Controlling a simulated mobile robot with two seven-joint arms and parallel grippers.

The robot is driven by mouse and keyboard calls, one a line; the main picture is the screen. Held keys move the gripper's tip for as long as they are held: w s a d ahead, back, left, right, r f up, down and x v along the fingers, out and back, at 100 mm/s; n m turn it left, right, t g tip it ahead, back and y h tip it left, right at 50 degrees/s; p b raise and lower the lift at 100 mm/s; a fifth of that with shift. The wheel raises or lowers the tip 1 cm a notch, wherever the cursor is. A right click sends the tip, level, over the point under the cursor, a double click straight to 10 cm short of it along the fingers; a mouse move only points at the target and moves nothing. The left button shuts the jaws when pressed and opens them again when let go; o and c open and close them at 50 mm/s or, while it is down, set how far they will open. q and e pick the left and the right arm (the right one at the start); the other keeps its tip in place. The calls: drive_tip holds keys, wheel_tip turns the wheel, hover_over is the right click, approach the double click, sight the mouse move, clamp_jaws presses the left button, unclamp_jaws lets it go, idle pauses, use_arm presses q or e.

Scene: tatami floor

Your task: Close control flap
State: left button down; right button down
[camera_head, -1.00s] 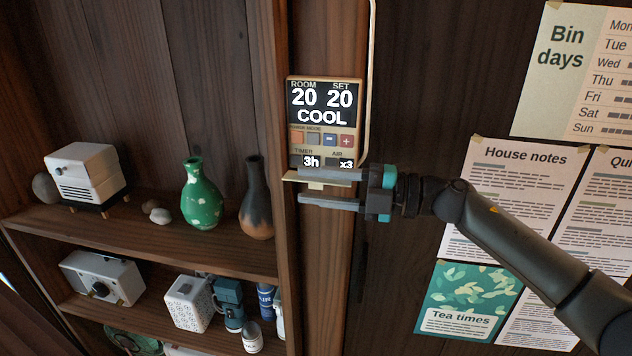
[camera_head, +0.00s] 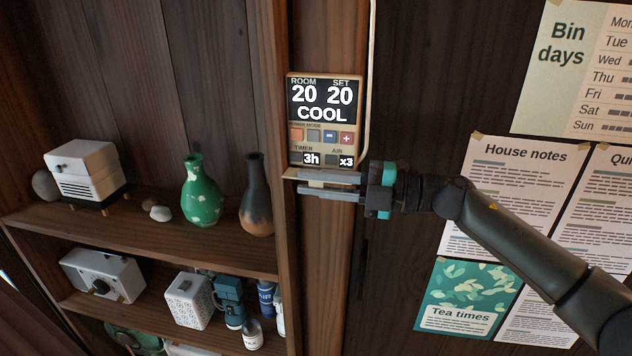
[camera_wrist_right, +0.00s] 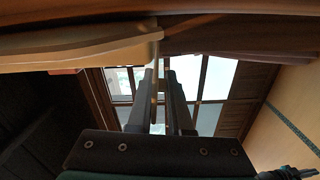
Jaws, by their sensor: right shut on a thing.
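The control panel (camera_head: 322,118) is mounted on the wooden post. Its screen reads ROOM 20, SET 20 and COOL, with buttons below and 3h and x3 at the bottom. The flap (camera_head: 296,175) sticks out at the panel's lower edge, below the buttons, and leaves them uncovered. My right gripper (camera_head: 328,184) comes in from the right and is shut on the flap, one finger above and one below. In the right wrist view, the flap's tan edge (camera_wrist_right: 154,80) shows between the two fingers (camera_wrist_right: 160,100). My left gripper is not in view.
A shelf (camera_head: 150,238) at left holds a green vase (camera_head: 202,195), a dark vase (camera_head: 257,198) and a white device (camera_head: 85,172). Notices, including House notes (camera_head: 500,195), hang on the wall at right behind my arm. A pale cable (camera_head: 371,60) runs up beside the panel.

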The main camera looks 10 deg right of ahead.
drive_tip(key=shift+p, duration=0.3)
drive_tip(key=m+p, duration=0.1)
drive_tip(key=p, duration=0.1)
drive_tip(key=r+m+p, duration=0.1)
drive_tip(key=m+p, duration=0.1)
drive_tip(key=p, duration=0.1)
drive_tip(key=m+p, duration=0.1)
drive_tip(key=p, duration=0.1)
drive_tip(key=shift+r+m+p, duration=0.3)
drive_tip(key=shift+r, duration=0.05)
drive_tip(key=shift+w+r+m+p, duration=0.15)
drive_tip(key=shift+w+m+p, duration=0.05)
drive_tip(key=shift+m+p, duration=1.05)
drive_tip(key=c, duration=0.9)
unclamp_jaws()
drive_tip(key=shift+r, duration=0.1)
drive_tip(key=shift+d, duration=0.1)
drive_tip(key=b+v, duration=0.4)
drive_tip(key=v, duration=1.1)
